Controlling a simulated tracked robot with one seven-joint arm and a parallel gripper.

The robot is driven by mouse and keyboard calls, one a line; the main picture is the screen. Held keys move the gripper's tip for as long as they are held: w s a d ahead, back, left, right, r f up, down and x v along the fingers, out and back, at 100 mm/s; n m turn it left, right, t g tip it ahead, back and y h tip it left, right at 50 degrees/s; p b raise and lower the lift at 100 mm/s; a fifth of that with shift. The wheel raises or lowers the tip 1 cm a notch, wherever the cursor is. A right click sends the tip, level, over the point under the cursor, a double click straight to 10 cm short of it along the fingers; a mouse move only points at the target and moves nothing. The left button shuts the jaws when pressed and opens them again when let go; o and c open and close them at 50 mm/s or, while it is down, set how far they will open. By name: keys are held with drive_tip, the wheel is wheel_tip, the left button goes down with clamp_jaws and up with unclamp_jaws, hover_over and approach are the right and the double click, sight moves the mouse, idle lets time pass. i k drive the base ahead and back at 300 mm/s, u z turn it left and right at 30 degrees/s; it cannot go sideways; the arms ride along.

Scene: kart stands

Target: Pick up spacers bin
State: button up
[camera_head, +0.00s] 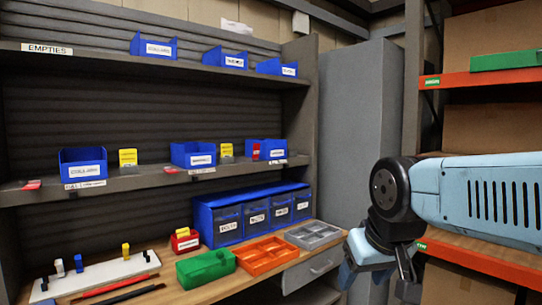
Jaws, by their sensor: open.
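Blue open bins with white labels stand on two shelves, and the print is too blurred to tell which one reads spacers. On the middle shelf are a left bin (83,168), a middle bin (194,156) and a right bin (265,150). On the top shelf are a left bin (154,46), a middle bin (225,58) and a right bin (277,67). My gripper (378,272) hangs open and empty at the lower right, pointing down, to the right of the bench and apart from all the bins.
Orange-beamed racking (497,76) stands right.

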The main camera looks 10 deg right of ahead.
sight(270, 149)
drive_tip(key=z, duration=0.35)
drive_tip(key=i, duration=2.1)
drive_tip(key=u, duration=0.6)
